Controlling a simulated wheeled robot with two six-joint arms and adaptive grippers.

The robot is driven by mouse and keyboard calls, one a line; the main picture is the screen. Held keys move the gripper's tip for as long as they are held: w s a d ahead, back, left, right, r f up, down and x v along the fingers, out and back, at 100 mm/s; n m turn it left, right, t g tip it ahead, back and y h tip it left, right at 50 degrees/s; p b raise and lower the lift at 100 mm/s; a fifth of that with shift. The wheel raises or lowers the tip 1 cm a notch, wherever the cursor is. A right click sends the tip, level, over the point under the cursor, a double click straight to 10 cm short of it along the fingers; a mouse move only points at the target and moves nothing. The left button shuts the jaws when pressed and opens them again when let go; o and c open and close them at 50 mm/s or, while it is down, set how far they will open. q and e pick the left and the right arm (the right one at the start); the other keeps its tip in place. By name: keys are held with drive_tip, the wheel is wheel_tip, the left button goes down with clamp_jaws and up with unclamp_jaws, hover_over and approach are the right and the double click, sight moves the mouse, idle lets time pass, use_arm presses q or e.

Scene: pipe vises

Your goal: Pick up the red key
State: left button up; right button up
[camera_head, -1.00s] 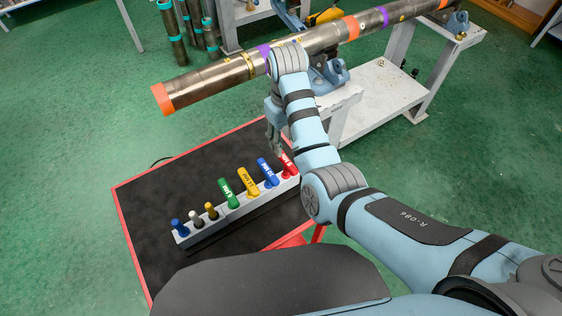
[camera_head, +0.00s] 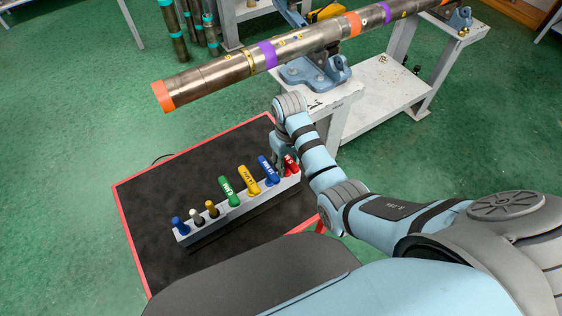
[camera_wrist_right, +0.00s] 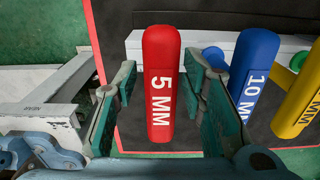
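The red key (camera_head: 291,165), marked 5 MM, stands at the right end of the key holder (camera_head: 205,235). My right gripper (camera_head: 283,160) is at that end of the holder, and my arm partly covers it in the head view. In the right wrist view the red key (camera_wrist_right: 162,85) stands between the two fingers of my right gripper (camera_wrist_right: 160,78). The fingers are open, with a gap on each side of the key. The blue 10 MM key (camera_wrist_right: 253,70) is just to the right of the right finger. My left gripper is not in view.
Blue (camera_head: 266,170), yellow (camera_head: 248,180) and green (camera_head: 229,191) keys stand in the same holder, with smaller tools at its left end. The black table top (camera_head: 165,200) is otherwise clear. A long pipe (camera_head: 215,75) in vises lies behind.

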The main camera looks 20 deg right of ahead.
drive_tip(key=shift+f, duration=0.95)
clamp_jaws()
